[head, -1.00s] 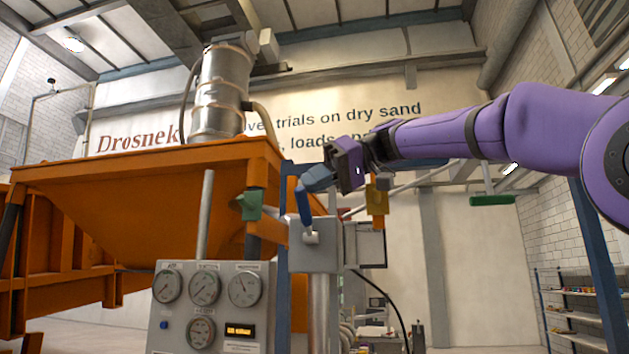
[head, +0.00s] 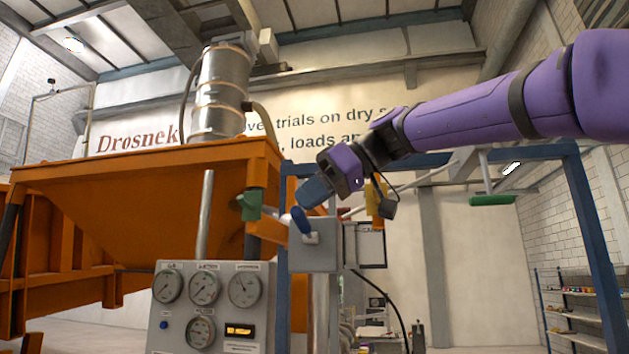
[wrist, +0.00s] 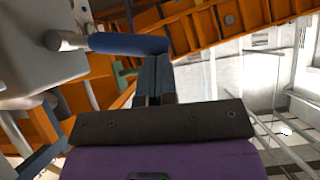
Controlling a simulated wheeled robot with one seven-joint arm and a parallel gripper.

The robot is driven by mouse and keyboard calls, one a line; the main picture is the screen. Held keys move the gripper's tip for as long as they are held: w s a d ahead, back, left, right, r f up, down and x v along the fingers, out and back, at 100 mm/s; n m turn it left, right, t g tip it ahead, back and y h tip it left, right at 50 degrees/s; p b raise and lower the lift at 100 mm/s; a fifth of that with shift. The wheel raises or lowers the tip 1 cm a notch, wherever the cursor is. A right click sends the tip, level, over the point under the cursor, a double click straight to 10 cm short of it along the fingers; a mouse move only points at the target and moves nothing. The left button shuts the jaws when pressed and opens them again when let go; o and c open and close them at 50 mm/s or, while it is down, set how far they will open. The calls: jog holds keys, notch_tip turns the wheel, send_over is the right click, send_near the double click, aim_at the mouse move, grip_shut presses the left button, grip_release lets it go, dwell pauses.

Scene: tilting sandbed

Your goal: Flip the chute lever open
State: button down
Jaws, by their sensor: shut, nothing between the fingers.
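The lever is a blue handle (head: 301,220) on a silver pivot at the front of a grey box (head: 315,248), beside the orange hopper. In the head view it tilts up and to the left. In the wrist view the blue handle (wrist: 128,44) runs rightward from the pivot at the grey box (wrist: 30,50). My gripper (head: 312,194) is shut and empty, its blue-grey fingers just above the handle's upper end. In the wrist view the fingertips (wrist: 153,60) meet the handle's free end; I cannot tell whether they touch.
The orange hopper (head: 130,205) fills the left, with a green part (head: 248,206) at its side. A gauge panel (head: 210,310) stands below. A blue frame post (head: 600,250) is at right. The space between the grey box and that post looks mostly open.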

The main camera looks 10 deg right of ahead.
aim_at(307, 233)
notch_tip(307, 233, down, 8)
jog(key=s+n+t+h, duration=0.1)
jog(key=n+t, duration=0.2)
jog(key=t, duration=0.1)
jog(key=shift+a+n, duration=0.3)
jog(key=shift+s, duration=0.1)
dwell(0.4)
jog(key=s+a+r+v, duration=0.1)
jog(key=a+v, duration=0.1)
jog(key=v, duration=1.1)
jog(key=shift+a+r, duration=0.15)
jog(key=shift+r, duration=0.1)
jog(key=shift+s, duration=0.15)
